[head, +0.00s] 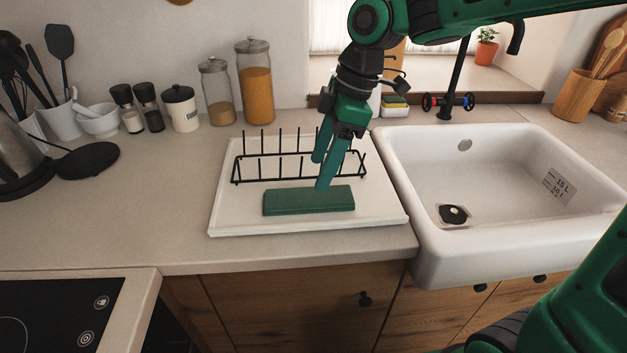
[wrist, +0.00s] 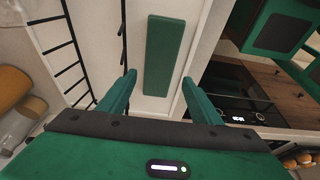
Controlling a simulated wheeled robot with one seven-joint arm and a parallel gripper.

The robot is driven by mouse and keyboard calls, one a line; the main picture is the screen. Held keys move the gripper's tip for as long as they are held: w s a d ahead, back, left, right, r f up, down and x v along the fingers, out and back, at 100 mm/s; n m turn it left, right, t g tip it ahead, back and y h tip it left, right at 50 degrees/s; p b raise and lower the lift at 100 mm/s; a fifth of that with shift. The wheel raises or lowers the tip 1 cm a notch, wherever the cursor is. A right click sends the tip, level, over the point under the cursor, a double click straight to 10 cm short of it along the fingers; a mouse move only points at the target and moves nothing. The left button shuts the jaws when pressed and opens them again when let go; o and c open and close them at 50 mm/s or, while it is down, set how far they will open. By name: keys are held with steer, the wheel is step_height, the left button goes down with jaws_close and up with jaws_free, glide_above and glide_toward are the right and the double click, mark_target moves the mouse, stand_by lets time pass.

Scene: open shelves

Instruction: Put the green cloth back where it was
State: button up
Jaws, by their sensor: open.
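The green cloth (head: 309,201) is a flat, folded rectangle lying on the front part of the white draining board (head: 230,222), in front of the black wire rack (head: 262,168). In the wrist view the cloth (wrist: 165,55) lies beyond my fingertips, roughly between their lines. My gripper (head: 322,172) is above the board, behind and over the right part of the cloth. In the wrist view my gripper (wrist: 157,85) has its two green fingers spread apart with nothing between them. Whether a fingertip touches the cloth cannot be told.
A white sink (head: 425,200) with a black tap (head: 460,70) is right of the board. Glass jars (head: 255,82) stand behind it. A sponge stack (head: 395,103) stands behind the sink.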

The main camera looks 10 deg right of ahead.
steer(key=shift+v, duration=2.35)
steer(key=s+d+f+m+h, duration=0.1)
steer(key=s+d+f+m, duration=0.15)
steer(key=d+m, duration=0.8)
steer(key=s+d+f+m, duration=0.2)
steer(key=s+d, duration=0.1)
steer(key=d, duration=0.2)
steer(key=s+d+f+m+h, duration=0.1)
steer(key=s+d+f+m, duration=0.1)
steer(key=d, duration=0.4)
steer(key=s+d+f+m, duration=0.1)
steer(key=s+d+m, duration=0.3)
steer(key=s+d, duration=0.1)
steer(key=shift+s+d+f+h, duration=0.25)
steer(key=shift+s+f+h, duration=0.15)
steer(key=s+d+f+m, duration=0.2)
steer(key=s+d+m, duration=0.2)
steer(key=s, duration=0.3)
steer(key=shift+s+f+m, duration=0.2)
steer(key=shift+f+m, duration=0.2)
steer(key=shift+m, duration=0.35)
steer(key=shift+s, duration=0.1)
